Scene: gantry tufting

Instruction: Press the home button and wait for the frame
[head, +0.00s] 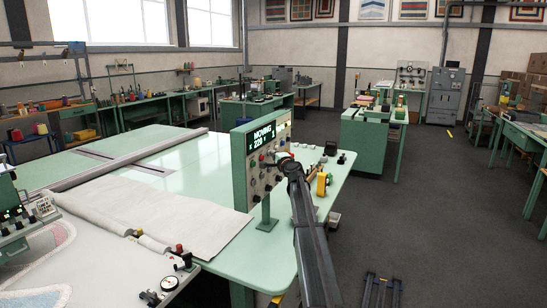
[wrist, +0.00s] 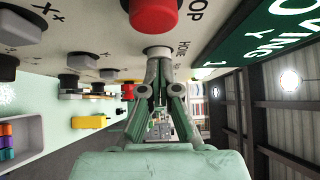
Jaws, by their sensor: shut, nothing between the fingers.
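The green control panel (head: 241,172) stands on a post at the table's right part, its screen (head: 262,141) reading "MOVING" with X 220 and a Y line. In the wrist view the screen (wrist: 265,30) is at upper right. The pale home button (wrist: 157,52), beside the label "HOME", lies just beyond my fingertips. My gripper (wrist: 160,68) is shut and empty, its tips at the button; I cannot tell whether they touch it. In the head view my gripper (head: 283,161) is at the panel's face. A long grey beam (head: 130,161) crosses the green table.
A red stop button (wrist: 153,14) sits close by the home button, with several dark buttons (wrist: 90,62) to the left. White cloth (head: 150,222) lies on the table (head: 222,258). Small items, including a yellow one (head: 322,184), stand behind my arm. Dark floor (head: 440,220) is open at right.

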